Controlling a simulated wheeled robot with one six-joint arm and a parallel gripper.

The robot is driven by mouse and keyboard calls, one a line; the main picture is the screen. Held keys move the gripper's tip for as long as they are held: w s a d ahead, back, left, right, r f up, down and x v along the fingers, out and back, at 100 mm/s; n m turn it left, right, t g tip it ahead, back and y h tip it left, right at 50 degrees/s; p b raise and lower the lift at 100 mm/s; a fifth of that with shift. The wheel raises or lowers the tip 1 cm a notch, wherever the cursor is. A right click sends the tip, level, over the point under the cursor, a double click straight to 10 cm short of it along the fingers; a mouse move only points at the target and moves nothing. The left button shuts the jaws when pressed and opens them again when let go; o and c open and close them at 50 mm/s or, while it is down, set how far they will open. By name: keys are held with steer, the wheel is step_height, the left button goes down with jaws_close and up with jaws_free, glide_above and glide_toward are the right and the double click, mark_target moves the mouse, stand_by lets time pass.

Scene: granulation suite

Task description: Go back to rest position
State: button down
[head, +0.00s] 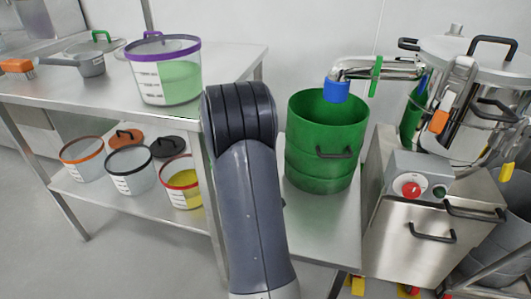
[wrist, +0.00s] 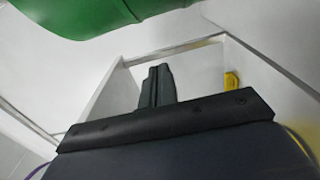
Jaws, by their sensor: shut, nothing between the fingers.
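My gripper (wrist: 157,86) shows in the wrist view with its two dark fingers together and nothing between them. In the head view my grey arm stands upright in the middle, in front of the gap between the steel bench (head: 108,92) and the green drum (head: 325,150). My gripper is not visible in the head view. In the wrist view a green curved surface (wrist: 75,15), likely the drum, is at the top left, apart from the fingers.
A purple-rimmed container (head: 165,75) with green contents stands at the bench's right end, close to my arm. Several containers stand on the shelf below. A steel machine (head: 425,205) with a red knob is right of the drum. Grey floor is clear at lower left.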

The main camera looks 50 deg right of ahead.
steer(key=shift+s+a, duration=0.35)
steer(key=shift+a, duration=0.3)
steer(key=shift+d, duration=0.15)
